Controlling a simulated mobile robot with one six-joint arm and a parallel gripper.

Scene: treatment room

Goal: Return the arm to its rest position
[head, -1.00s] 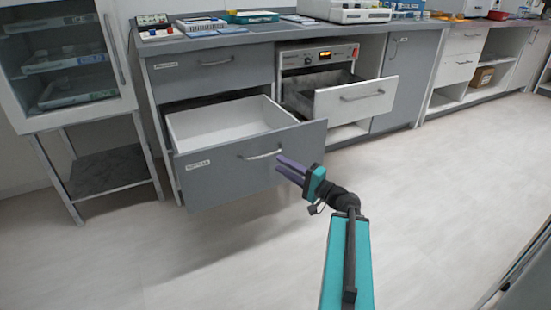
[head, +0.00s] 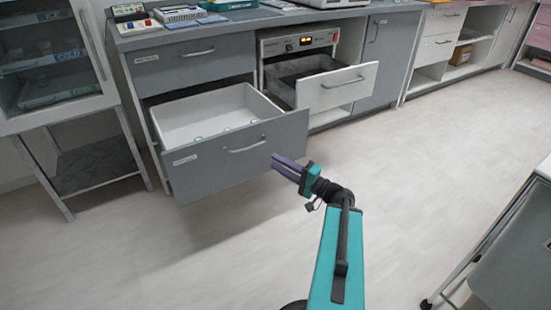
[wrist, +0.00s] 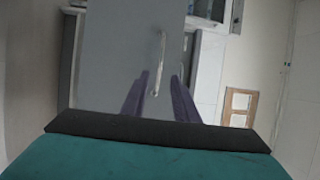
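My gripper (head: 273,162) is at the end of my teal arm, in front of the right part of the open lower grey drawer (head: 190,178). In the wrist view its two purple fingers (wrist: 160,92) stand apart with nothing between them at the tips. The drawer's metal handle (head: 245,146) is beyond the fingertips; in the wrist view the handle (wrist: 160,60) shows between and past them. The gripper looks clear of the handle, but the exact gap cannot be told.
A white drawer (head: 345,88) is also pulled out to the right, under an oven-like unit (head: 300,43). A glass-front cabinet (head: 50,65) stands at left. A wheeled cart (head: 515,250) stands at lower right. The floor (head: 420,160) between is open.

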